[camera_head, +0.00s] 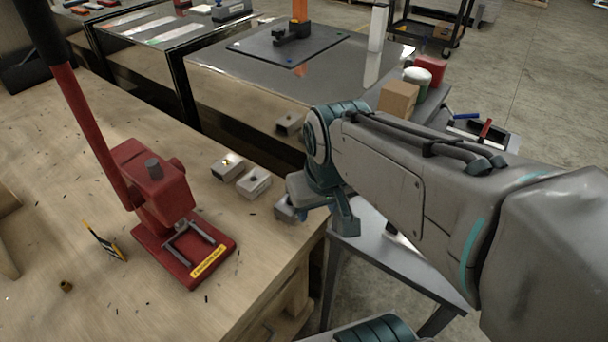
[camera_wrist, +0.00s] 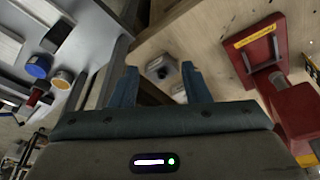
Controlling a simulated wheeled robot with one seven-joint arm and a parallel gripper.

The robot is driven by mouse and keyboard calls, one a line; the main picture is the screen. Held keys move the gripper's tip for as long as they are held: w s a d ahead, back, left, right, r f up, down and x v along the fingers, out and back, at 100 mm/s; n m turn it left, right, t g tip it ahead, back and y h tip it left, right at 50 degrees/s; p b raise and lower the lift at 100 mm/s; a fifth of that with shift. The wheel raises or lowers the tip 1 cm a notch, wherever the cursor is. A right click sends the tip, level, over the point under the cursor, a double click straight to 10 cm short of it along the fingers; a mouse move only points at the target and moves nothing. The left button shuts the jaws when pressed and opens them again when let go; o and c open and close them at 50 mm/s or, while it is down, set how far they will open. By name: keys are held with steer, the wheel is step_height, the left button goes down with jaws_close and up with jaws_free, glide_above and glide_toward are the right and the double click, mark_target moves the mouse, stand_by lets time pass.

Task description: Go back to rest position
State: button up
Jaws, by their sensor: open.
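My gripper (camera_head: 322,215) is above the front edge of the wooden workbench (camera_head: 60,140), beside a small grey metal block (camera_head: 284,207) that it partly hides. In the wrist view my gripper (camera_wrist: 159,68) is open, its two blue-grey fingers apart. The same kind of grey block with a dark hole (camera_wrist: 161,70) shows in the gap between the fingers, on the bench. I cannot tell how far the fingertips are above it. My arm reaches in from the right in the head view.
Two more grey blocks (camera_head: 240,174) sit on the bench. A red lever press (camera_head: 160,195) stands left of them. A dark-topped table (camera_head: 235,75) lies beyond, with another block (camera_head: 289,123) near its edge. A cardboard box (camera_head: 398,97) and a grey stand (camera_head: 385,250) are near my arm.

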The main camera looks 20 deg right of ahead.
steer(key=shift+s+d+f, duration=0.1)
steer(key=shift+s+f, duration=0.15)
steer(key=shift+s, duration=0.75)
